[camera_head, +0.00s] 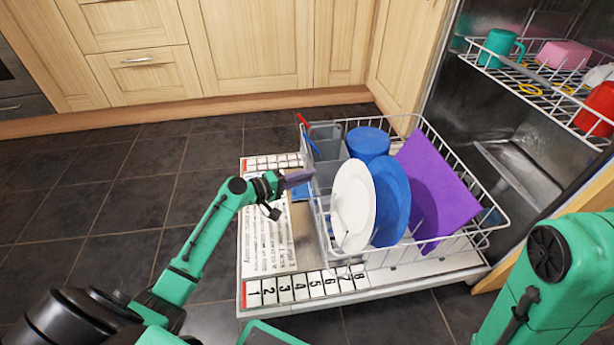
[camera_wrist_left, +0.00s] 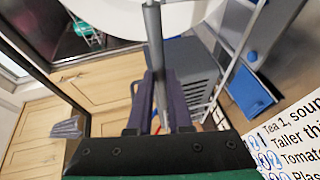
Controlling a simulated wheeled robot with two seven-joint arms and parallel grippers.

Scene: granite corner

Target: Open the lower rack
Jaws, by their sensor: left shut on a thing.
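The lower rack (camera_head: 482,240) is a white wire basket. It stands out over the lowered dishwasher door (camera_head: 310,309). My left gripper (camera_head: 300,177) is at the rack's left side in the head view, which faces away from the dishwasher cavity. In the left wrist view its two dark fingers (camera_wrist_left: 162,100) are shut on a grey bar (camera_wrist_left: 153,45) of the rack. The rack carries a white plate (camera_head: 352,205), a blue plate (camera_head: 391,205), a purple board (camera_head: 437,195), a blue cup (camera_head: 368,143) and a grey cutlery basket (camera_head: 330,150). My right gripper is out of view.
The upper rack (camera_head: 535,85) is inside the dishwasher with a green mug (camera_head: 500,47), a pink item (camera_head: 563,54) and a red item (camera_head: 598,106). Wooden cabinets (camera_head: 250,45) stand behind. Dark tiled floor (camera_head: 90,180) lies clear at left.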

